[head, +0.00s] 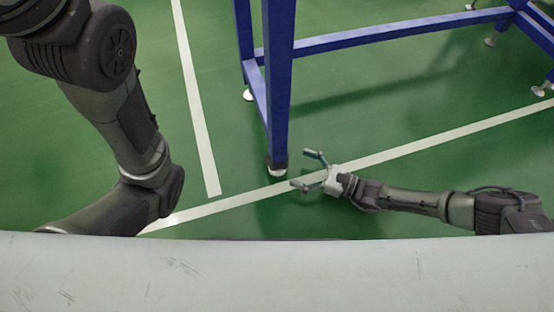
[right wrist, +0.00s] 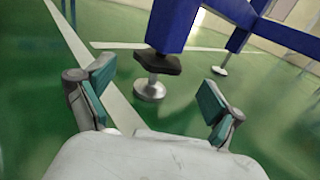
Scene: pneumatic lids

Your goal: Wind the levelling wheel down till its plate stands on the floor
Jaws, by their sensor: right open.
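A dark levelling wheel (right wrist: 158,63) sits at the bottom of the near blue leg, with a short stem and a round pale plate (right wrist: 150,91) under it. In the head view the wheel (head: 278,163) is small, just above the plate (head: 278,172). I cannot tell whether the plate touches the floor. My right gripper (head: 303,169) is open and empty, just right of the foot, its fingers pointing at it. In the right wrist view the foot shows between the spread fingers (right wrist: 153,95), beyond them and not touched. My left arm comes in from the left; its gripper is hidden.
The blue frame (head: 279,75) has low crossbars and other levelling feet, one at the left (head: 248,95). White lines (head: 196,95) cross the green floor. A pale grey surface (head: 280,275) fills the front of the head view. Floor around the near foot is clear.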

